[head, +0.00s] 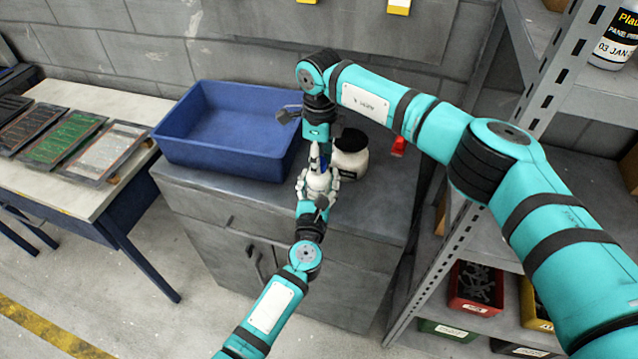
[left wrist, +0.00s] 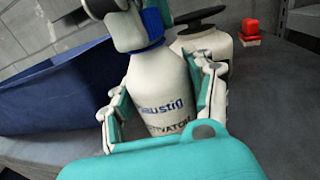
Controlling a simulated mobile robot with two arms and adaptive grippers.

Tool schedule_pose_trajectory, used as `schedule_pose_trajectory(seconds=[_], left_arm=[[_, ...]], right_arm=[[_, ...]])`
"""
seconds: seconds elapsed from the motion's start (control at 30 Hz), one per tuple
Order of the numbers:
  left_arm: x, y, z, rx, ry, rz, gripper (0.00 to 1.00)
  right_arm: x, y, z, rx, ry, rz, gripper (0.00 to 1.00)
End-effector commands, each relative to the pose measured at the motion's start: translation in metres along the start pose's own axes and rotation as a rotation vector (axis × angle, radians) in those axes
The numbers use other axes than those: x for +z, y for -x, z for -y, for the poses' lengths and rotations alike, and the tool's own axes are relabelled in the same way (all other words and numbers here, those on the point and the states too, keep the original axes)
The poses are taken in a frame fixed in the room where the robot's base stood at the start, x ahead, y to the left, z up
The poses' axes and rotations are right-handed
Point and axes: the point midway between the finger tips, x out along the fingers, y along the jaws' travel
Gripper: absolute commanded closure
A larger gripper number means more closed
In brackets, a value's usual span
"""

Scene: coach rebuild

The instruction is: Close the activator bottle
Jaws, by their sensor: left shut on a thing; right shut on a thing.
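The activator bottle (left wrist: 160,92), white with dark lettering, stands upright on the grey cabinet top. In the left wrist view my left gripper (left wrist: 163,100) is shut around its body, a finger on each side. In the head view my left gripper (head: 317,186) reaches it from the front. My right gripper (head: 318,152) points down from above at the bottle's top. It is shut on the blue cap (left wrist: 152,24), which shows between its fingers at the bottle's neck. The fingers hide much of the cap, so I cannot tell how it sits on the neck.
A white jar with a black lid (head: 351,157) stands close right of the bottle. A small red object (head: 399,147) lies further right. A blue bin (head: 205,155) is at left. A metal shelf rack (head: 560,75) borders the cabinet at right. The cabinet's front right is clear.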

Motion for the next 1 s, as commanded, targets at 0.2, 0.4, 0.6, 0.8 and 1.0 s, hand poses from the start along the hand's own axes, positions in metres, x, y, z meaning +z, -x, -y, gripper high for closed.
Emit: schedule_pose_trajectory(seconds=[0.2,0.4,0.6,0.8,1.0], left_arm=[[0.0,0.0,0.0,0.0,-0.001,-0.001,1.0],[0.0,0.0,0.0,0.0,-0.001,-0.001,1.0],[0.0,0.0,0.0,0.0,-0.001,-0.001,1.0],[0.0,0.0,0.0,0.0,-0.001,-0.001,1.0],[0.0,0.0,0.0,0.0,-0.001,-0.001,1.0]], right_arm=[[0.0,0.0,0.0,-0.001,-0.005,0.001,1.0],[0.0,0.0,0.0,-0.001,-0.005,0.001,0.53],[0.0,0.0,0.0,-0.001,-0.005,0.001,0.43],[0.0,0.004,0.001,-0.002,-0.005,0.001,0.43],[0.001,0.033,0.001,-0.006,-0.004,0.003,0.43]])
